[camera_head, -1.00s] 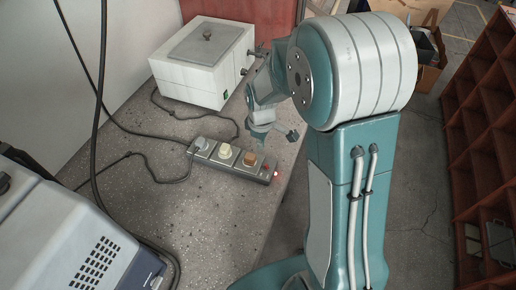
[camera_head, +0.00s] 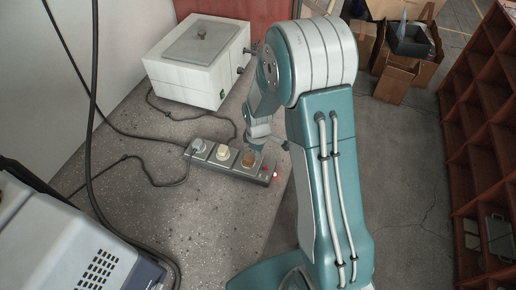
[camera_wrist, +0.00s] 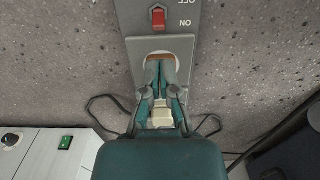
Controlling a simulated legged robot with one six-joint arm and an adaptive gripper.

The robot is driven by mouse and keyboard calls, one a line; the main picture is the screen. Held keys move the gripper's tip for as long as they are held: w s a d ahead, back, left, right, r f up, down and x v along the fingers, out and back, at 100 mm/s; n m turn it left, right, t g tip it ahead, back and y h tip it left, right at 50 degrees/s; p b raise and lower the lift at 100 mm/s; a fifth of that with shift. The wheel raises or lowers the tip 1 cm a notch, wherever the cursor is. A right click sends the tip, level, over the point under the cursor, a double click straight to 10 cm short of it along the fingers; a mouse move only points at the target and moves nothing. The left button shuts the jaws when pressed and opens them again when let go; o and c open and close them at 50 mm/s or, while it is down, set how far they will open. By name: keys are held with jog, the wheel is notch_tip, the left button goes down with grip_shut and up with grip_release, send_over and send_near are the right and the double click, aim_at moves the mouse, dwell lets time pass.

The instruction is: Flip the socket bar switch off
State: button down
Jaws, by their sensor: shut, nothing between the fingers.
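The grey socket bar (camera_head: 210,160) lies on the speckled bench with plugs in it. Its red switch (camera_wrist: 158,18) shows at the top of the wrist view, between upside-down OFF and ON labels; it is small in the head view (camera_head: 265,168). My gripper (camera_wrist: 161,62) is shut and empty. In the head view my gripper's fingers are hard to make out above the bar.
A white box appliance (camera_head: 165,82) stands behind the bar. Another grey-white appliance (camera_head: 60,240) is at front left. White and cream plugs (camera_head: 222,152) sit along the bar. Dark cables cross the bench at left.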

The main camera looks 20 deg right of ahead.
aim_at(264, 165)
jog(key=shift+f, duration=2.4)
jog(key=shift+s+d+r, duration=0.45)
jog(key=shift+d, duration=0.2)
jog(key=shift+s+d, duration=0.1)
jog(key=shift+d, duration=0.1)
jog(key=shift+r, duration=0.2)
jog(key=shift+r, duration=0.6)
jog(key=shift+r, duration=0.15)
